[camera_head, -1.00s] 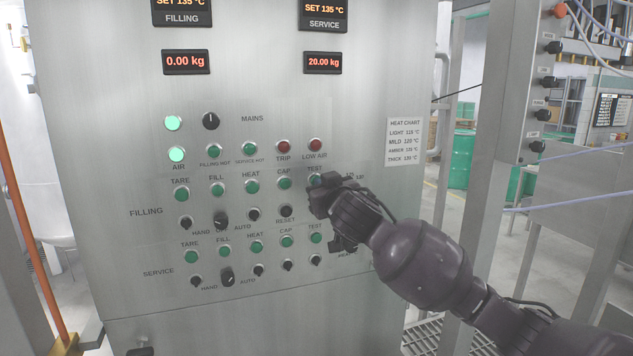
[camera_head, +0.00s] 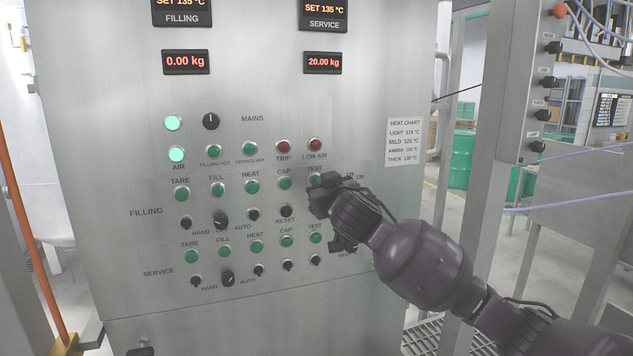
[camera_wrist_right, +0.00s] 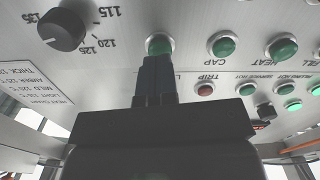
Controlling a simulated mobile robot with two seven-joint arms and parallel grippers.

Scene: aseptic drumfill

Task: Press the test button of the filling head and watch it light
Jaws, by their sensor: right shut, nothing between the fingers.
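The filling row's green test button (camera_head: 315,179) sits under the TEST label on the steel panel (camera_head: 110,110), partly hidden by my right gripper (camera_head: 318,190). In the right wrist view the same test button (camera_wrist_right: 160,44) is green and does not look brightly lit. My right gripper (camera_wrist_right: 157,62) is shut and empty, its fingertips right at the lower edge of the button. I cannot tell whether they touch or press it. My left gripper is not in view.
The green cap button (camera_head: 285,183) is just left of the test button. A dark rotary knob (camera_wrist_right: 62,29) is close to the fingers. The service row's test button (camera_head: 316,238) lies below. Two lamps by AIR and MAINS glow pale green. A steel post (camera_head: 470,150) stands at right.

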